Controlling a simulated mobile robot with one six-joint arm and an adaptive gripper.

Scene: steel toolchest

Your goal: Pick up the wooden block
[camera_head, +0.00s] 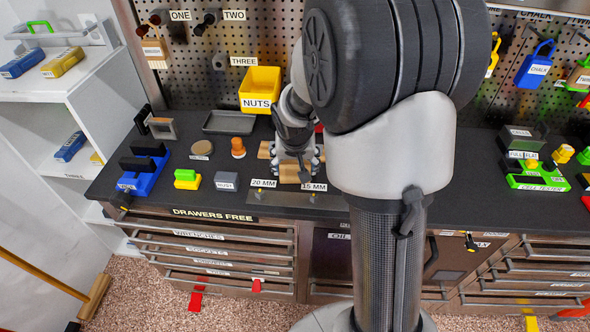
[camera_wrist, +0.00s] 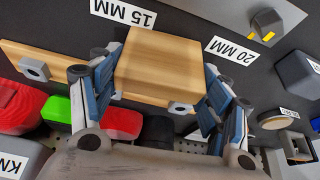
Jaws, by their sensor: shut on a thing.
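The wooden block (camera_wrist: 158,62) is a light tan block in the wrist view, between the two blue-padded fingers of my gripper (camera_wrist: 162,80). The fingers are shut on its left and right sides. In the head view my gripper (camera_head: 293,165) points down at the workbench, with the block (camera_head: 290,178) showing between and below its fingers, near the 20 MM and 15 MM labels. My arm hides part of that area. I cannot tell whether the block touches the bench.
A wooden board with metal nuts (camera_wrist: 40,68) lies just behind the block. The dark bench (camera_head: 215,160) holds a yellow NUTS bin (camera_head: 260,88), a grey tray (camera_head: 228,122), an orange piece (camera_head: 238,147) and a grey block (camera_head: 226,181). Red and green objects (camera_wrist: 58,110) stand beyond the board.

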